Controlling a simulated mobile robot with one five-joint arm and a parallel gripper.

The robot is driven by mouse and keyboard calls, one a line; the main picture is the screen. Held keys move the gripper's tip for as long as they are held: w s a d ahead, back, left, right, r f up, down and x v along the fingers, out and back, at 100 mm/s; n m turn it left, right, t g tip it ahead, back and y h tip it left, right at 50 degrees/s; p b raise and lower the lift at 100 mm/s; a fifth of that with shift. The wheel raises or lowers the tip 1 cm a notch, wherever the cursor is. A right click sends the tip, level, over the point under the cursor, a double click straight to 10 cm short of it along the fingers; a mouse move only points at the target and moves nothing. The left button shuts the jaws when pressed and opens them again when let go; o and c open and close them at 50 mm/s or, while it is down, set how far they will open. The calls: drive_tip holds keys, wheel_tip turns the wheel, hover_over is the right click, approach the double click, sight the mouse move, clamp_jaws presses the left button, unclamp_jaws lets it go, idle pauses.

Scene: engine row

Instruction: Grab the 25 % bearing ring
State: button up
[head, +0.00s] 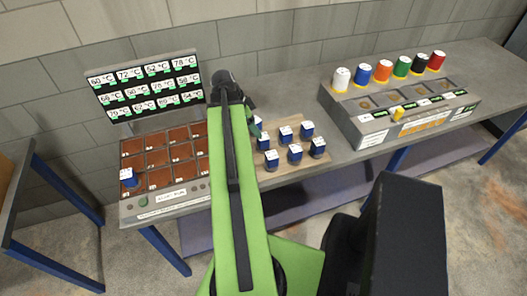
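Several small blue pieces with white labelled tops stand on a wooden board (322,160) in the middle of the table, one of them at the front right (317,149). Another such blue piece (128,178) stands on the brown gridded panel at the left. The label print is too small to read, so I cannot tell which is the 25 % bearing ring. My green arm crosses the picture and covers the board's left part. My gripper (252,123) is mostly hidden behind the arm's end, close to a partly covered piece; I cannot see its fingers clearly.
A brown gridded panel (152,157) with a temperature display (146,86) stands at the left. The table's front edge (290,185) runs below the board. A side table (18,165) is far left.

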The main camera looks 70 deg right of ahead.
sight(263, 139)
drive_tip(key=b+x, duration=0.3)
drive_tip(key=x, duration=0.2)
drive_tip(key=shift+f+b, duration=0.35)
drive_tip(key=shift+d+r, duration=0.1)
drive_tip(key=b+x, duration=0.5)
drive_tip(key=shift+w+d+f, duration=0.1)
drive_tip(key=shift+w+f, duration=0.05)
drive_tip(key=shift+f, duration=0.1)
drive_tip(key=shift+r, duration=0.2)
clamp_jaws()
